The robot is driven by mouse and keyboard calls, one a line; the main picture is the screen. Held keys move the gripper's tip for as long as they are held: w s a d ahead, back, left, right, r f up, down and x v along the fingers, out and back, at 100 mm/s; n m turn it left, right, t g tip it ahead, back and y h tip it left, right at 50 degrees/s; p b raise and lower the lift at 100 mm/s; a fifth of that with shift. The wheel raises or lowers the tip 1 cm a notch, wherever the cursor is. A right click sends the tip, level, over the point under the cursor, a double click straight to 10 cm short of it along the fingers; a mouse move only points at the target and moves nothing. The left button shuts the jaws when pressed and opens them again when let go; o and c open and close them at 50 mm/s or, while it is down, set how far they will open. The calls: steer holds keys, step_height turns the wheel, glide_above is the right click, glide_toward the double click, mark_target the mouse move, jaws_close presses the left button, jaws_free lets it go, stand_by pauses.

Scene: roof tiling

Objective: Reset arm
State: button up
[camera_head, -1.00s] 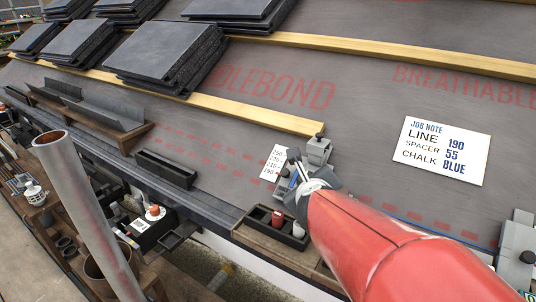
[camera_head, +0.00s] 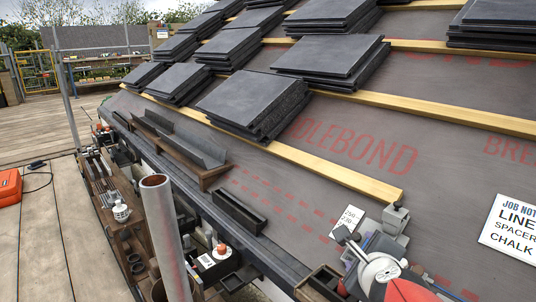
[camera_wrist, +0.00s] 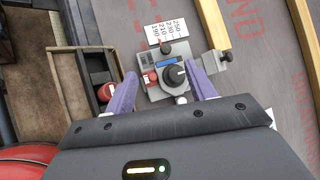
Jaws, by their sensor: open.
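My gripper (camera_wrist: 160,70) is open, with its two purple fingers apart in the wrist view. A grey device with a black knob (camera_wrist: 174,76) shows between and beyond the fingers; I cannot tell how far below them it lies. In the head view my red arm enters at the lower right, and the gripper end is over the grey device by the lower end of a batten. The fingers are hard to make out there. A white number card (camera_head: 347,221) lies beside the device; it also shows in the wrist view (camera_wrist: 167,30).
Stacks of dark slates (camera_head: 255,103) lie along wooden battens (camera_head: 330,172) on the grey roof membrane. A job note (camera_head: 510,227) lies at the right. A grey pipe (camera_head: 164,235) stands at the front left. Open decking lies at the left.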

steer(key=s+a+r+n+g+y+p, duration=0.2)
steer(key=s+a+r+n+y, duration=0.15)
steer(key=a+n, duration=0.6)
steer(key=s+d+f+n+g+h+p, duration=0.1)
steer(key=s+d+n+g+p, duration=0.2)
steer(key=s+n, duration=0.6)
steer(key=n+g, duration=0.1)
steer(key=n, duration=0.6)
steer(key=shift+s+f+n+g, duration=0.15)
steer(key=shift+s+n+g, duration=0.1)
steer(key=shift+n+g, duration=0.1)
